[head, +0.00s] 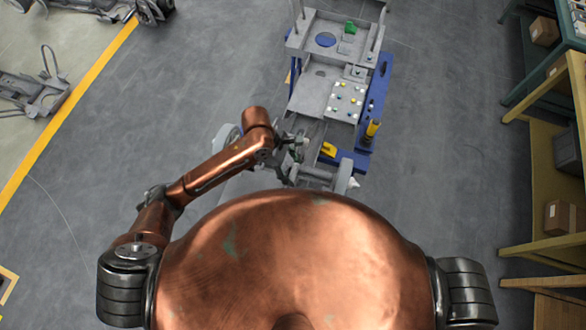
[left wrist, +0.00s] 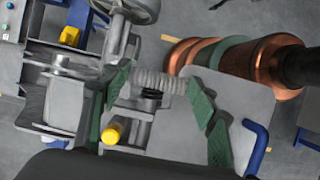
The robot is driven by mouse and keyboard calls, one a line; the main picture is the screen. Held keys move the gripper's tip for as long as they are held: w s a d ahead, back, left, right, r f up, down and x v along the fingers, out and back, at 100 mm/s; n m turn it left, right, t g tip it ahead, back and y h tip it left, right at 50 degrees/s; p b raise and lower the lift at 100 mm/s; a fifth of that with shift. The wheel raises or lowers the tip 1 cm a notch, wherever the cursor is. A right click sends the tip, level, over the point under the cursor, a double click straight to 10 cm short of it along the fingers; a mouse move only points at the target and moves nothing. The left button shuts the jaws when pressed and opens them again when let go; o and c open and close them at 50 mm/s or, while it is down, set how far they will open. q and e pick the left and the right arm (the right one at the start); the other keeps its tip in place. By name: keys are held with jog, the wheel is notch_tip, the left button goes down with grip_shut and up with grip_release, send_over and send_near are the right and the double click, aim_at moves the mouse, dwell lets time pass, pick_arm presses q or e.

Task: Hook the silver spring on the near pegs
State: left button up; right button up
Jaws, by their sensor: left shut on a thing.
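The silver spring (left wrist: 160,82) is a light grey ribbed coil in the left wrist view. It lies crosswise between the green-padded fingers of my left gripper (left wrist: 162,95), which is shut on it. In the head view my left gripper (head: 296,154) is over the near left part of the grey chassis (head: 312,97), and the spring is too small to make out there. I cannot single out the near pegs with certainty. My right gripper is out of view.
A yellow-capped part (left wrist: 112,132) is close by the left finger, and a grey wheel (left wrist: 138,8) is above it. In the head view a blue frame (head: 376,95) runs along the chassis. Shelves (head: 548,150) stand at the right; the floor between is clear.

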pick_arm(q)
jog(key=shift+f, duration=0.5)
jog(key=shift+f, duration=0.1)
jog(key=shift+s+f, duration=0.1)
jog(key=shift+f, duration=0.35)
jog(key=o, duration=1.2)
jog(key=shift+o, duration=0.3)
jog(key=shift+d, duration=0.1)
jog(key=shift+r, duration=0.1)
jog(key=shift+w+a+r, duration=0.2)
jog(key=shift+r, duration=0.25)
jog(key=v, duration=1)
jog(key=shift+a+r, duration=0.2)
jog(key=shift+r, duration=0.1)
